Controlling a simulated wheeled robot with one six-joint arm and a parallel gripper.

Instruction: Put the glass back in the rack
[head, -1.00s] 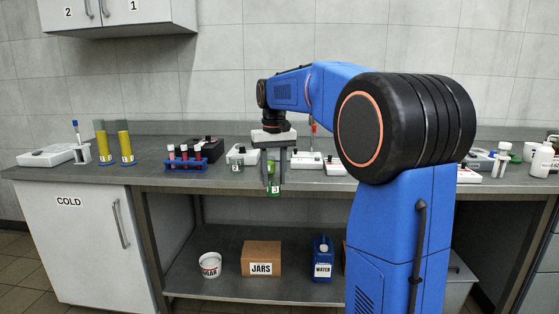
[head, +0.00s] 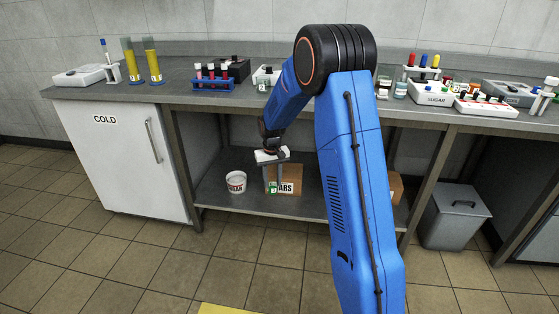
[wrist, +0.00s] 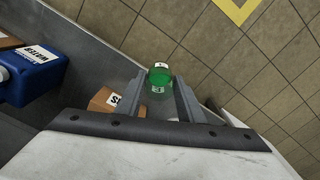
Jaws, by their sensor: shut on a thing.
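A small glass (wrist: 160,76) with green contents and a white label is between the fingers of my gripper (wrist: 164,95) in the wrist view. The gripper is shut on it. In the head view my gripper (head: 272,182) points down in front of the lower shelf, and the glass (head: 272,188) shows small against the JARS box. A blue rack (head: 213,85) with several red-filled tubes stands on the counter, up and left of the gripper. A white rack (head: 424,70) with coloured caps stands at the right. I cannot tell which rack is meant.
The JARS box (head: 287,180) and a white SUGAR tub (head: 236,182) stand on the lower shelf (head: 222,202). The counter edge is above the gripper. A grey bin (head: 452,215) stands at the right. The blue WATER container (wrist: 35,75) shows in the wrist view.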

